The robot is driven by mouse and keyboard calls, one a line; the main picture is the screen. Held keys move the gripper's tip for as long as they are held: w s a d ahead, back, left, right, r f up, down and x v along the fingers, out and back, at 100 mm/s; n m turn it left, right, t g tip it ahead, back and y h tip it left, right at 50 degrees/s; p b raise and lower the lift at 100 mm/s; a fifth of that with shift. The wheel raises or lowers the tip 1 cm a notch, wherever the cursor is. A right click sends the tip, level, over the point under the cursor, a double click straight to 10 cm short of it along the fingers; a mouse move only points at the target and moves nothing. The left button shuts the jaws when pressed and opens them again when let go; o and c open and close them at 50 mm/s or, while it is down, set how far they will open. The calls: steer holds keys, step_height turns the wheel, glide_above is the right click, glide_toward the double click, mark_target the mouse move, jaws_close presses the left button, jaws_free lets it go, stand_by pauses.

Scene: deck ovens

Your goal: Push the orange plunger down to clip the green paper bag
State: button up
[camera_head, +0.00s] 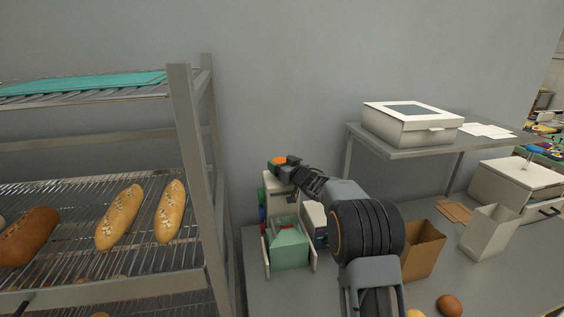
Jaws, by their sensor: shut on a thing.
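The orange plunger (278,160) shows as a small orange patch at the top of a cream bag-clipping stand (267,236). My gripper (281,166) is at the plunger and shut on it; the dark fingers hide most of it. The green paper bag (289,247) stands upright between the cream side walls at the foot of the stand, below my gripper and apart from it. My arm reaches in from the lower right and covers part of the area right of the stand. The plunger's lower end and its contact with the bag cannot be made out.
A wire rack with bread (120,217) stands close on the left. A brown paper bag (423,250), a white bag (486,232) and a brown roll (449,305) are on the counter to the right.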

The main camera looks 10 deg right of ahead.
step_height(320, 180, down, 3)
steer(key=shift+b, duration=0.45)
steer(key=o, duration=1.3)
steer(key=shift+r, duration=0.15)
steer(key=b+v, duration=0.3)
steer(key=v, duration=1.1)
steer(key=shift+w, duration=0.1)
